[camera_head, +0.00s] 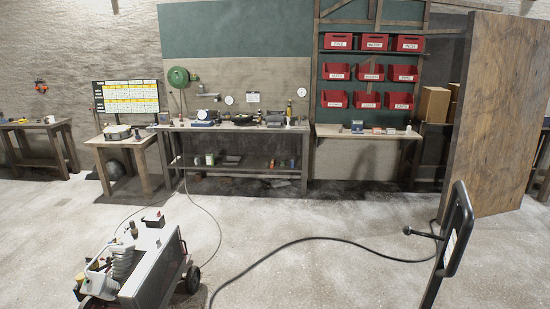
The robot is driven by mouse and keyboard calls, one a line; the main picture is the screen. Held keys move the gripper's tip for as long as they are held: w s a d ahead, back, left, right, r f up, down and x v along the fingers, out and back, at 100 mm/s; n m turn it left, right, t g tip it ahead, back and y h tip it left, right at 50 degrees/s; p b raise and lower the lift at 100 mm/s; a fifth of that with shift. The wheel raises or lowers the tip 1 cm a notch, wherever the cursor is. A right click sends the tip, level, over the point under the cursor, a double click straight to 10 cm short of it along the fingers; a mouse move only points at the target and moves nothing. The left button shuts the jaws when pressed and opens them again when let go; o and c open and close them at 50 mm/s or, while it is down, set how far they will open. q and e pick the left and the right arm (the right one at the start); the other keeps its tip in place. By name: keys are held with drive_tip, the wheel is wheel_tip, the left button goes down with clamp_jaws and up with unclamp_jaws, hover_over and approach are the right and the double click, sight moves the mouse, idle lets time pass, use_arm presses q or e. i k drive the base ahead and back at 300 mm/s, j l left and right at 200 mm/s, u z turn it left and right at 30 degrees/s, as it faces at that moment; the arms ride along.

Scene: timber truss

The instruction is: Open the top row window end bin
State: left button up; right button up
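Three rows of red bins hang on a dark green board at the back, right of centre. The top row has a left bin (338,41), a middle bin (374,42) and a right bin (411,43). Each has a white label on its front, too small to read surely. The top-row bins look boxier than the lower ones, and their fronts appear closed. No window shows, so I cannot tell which end is the window end. Neither of my grippers is in view.
A small wooden bench (365,131) stands below the bins. A tall wooden panel (497,115) rises at right. A black-framed stand (457,228) is near right. A wheeled machine (150,262) stands near left. A black hose (300,240) crosses the otherwise open floor.

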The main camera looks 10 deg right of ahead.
sight(341, 41)
drive_tip(key=i+z, duration=0.1)
drive_tip(key=i, duration=0.55)
drive_tip(key=i+z, duration=0.1)
drive_tip(key=i, duration=0.6)
drive_tip(key=i+j+z, duration=0.1)
drive_tip(key=i, duration=0.55)
drive_tip(key=i+j+z, duration=0.1)
drive_tip(key=i, duration=0.6)
drive_tip(key=i+l+z, duration=0.15)
drive_tip(key=i+z, duration=0.25)
drive_tip(key=i, duration=0.15)
drive_tip(key=i+z, duration=0.35)
drive_tip(key=i, duration=0.2)
drive_tip(key=i+j+z, duration=0.25)
drive_tip(key=i+z, duration=0.15)
drive_tip(key=i, duration=0.15)
drive_tip(key=i+l+u, duration=0.35)
drive_tip(key=i+l, duration=0.4)
drive_tip(key=i+l+u, duration=0.3)
drive_tip(key=i+l, duration=0.45)
drive_tip(key=l, duration=0.2)
